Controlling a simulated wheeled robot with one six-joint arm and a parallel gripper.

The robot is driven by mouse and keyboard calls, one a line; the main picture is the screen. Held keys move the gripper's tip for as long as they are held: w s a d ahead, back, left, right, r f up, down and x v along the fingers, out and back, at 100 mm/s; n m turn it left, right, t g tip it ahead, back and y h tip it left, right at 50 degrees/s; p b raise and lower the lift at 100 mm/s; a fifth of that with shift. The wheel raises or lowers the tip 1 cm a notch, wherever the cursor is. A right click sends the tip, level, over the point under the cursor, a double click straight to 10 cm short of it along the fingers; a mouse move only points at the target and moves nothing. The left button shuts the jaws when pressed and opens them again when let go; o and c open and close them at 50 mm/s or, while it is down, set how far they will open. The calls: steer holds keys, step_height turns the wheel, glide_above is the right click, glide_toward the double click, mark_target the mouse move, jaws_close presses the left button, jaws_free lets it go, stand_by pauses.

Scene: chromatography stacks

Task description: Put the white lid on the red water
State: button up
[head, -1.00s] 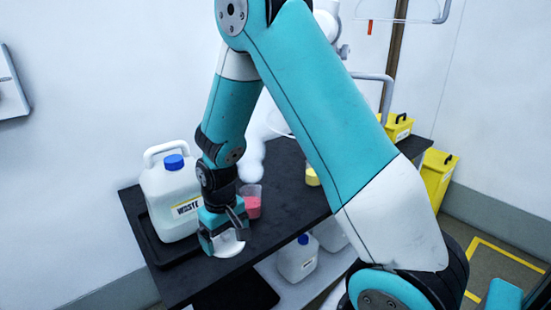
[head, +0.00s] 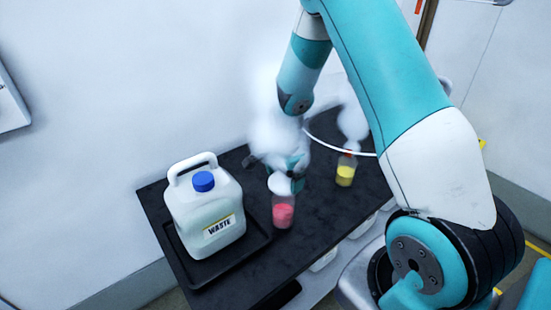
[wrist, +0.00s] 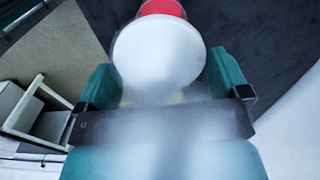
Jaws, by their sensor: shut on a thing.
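My gripper (head: 293,168) is shut on the white lid (head: 281,185), which shows as a pale round disc between the two teal fingers in the wrist view (wrist: 160,50). The red water (head: 283,215) is in a clear beaker on the black table top. The lid is at the beaker's mouth in the head view; I cannot tell whether it touches the rim. In the wrist view, the red water (wrist: 162,7) shows just beyond the lid's far edge. White vapour partly hides the gripper and wrist.
A white waste jug (head: 205,215) with a blue cap stands on a black tray (head: 262,238) at the left. A beaker of yellow liquid (head: 345,175) stands to the right, with vapour above it. A thin white hoop (head: 335,148) runs near the gripper.

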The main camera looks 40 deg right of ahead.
steer(key=shift+w+f, duration=0.15)
steer(key=shift+f, duration=0.15)
steer(key=shift+d+f+b, duration=0.1)
steer(key=shift+f+b, duration=1.95)
steer(key=shift+f, duration=0.15)
steer(key=shift+f+b, duration=0.35)
steer(key=shift+f, duration=0.4)
steer(key=shift+f, duration=0.2)
steer(key=shift+f, duration=0.25)
steer(key=o, duration=0.5)
steer(key=shift+o, duration=0.2)
